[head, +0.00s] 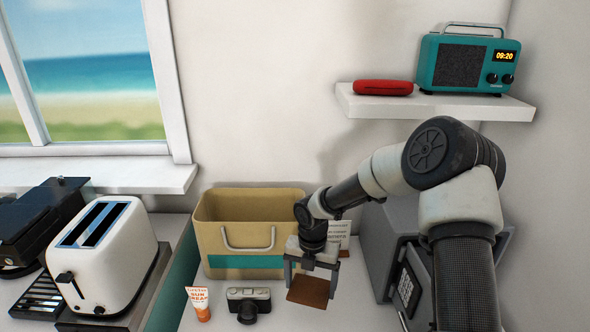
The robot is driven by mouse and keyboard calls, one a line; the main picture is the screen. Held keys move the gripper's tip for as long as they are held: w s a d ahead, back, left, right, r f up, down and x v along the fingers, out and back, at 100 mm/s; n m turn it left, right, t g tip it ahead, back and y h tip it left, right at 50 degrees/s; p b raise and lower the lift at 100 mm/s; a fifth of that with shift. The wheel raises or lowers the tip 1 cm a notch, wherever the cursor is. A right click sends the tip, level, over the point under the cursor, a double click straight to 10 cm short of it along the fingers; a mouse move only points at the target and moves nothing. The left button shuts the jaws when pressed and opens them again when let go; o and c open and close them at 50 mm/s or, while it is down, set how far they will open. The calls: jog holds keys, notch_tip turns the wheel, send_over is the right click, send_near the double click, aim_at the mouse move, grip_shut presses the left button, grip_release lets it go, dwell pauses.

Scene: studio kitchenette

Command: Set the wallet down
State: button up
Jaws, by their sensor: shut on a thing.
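The wallet (308,292) is a flat brown rectangle at the lower middle of the head view. My gripper (311,273) points down over it, with one finger at each side, and is shut on it. The wallet is close above or at the white counter top; I cannot tell whether it touches. My arm comes in from the right and hides part of what is behind the gripper.
A tan bin (250,205) stands behind left. A camera (249,303) and a sunscreen tube (199,304) stand left of the wallet. A grey safe (384,242) with its keypad door (410,283) ajar is at right. A printed card (341,234) stands behind my gripper. A toaster (103,252) is far left.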

jog(key=s+d+r+m, duration=0.1)
jog(key=m, duration=0.3)
jog(key=s+d+r+m, duration=0.1)
jog(key=d+r+m, duration=0.1)
jog(key=m, duration=0.3)
jog(key=s+d+r+m, duration=0.1)
jog(key=m, duration=0.3)
jog(key=shift+d+r+m, duration=0.25)
jog(key=shift+m, duration=0.05)
jog(key=s+d+r+m, duration=0.2)
jog(key=s+m, duration=0.1)
jog(key=m, duration=0.6)
jog(key=s+d+r+m, duration=0.2)
jog(key=d+m, duration=0.1)
jog(key=m, duration=0.6)
jog(key=shift+s+r+m, duration=0.2)
jog(key=shift+s+m, duration=0.2)
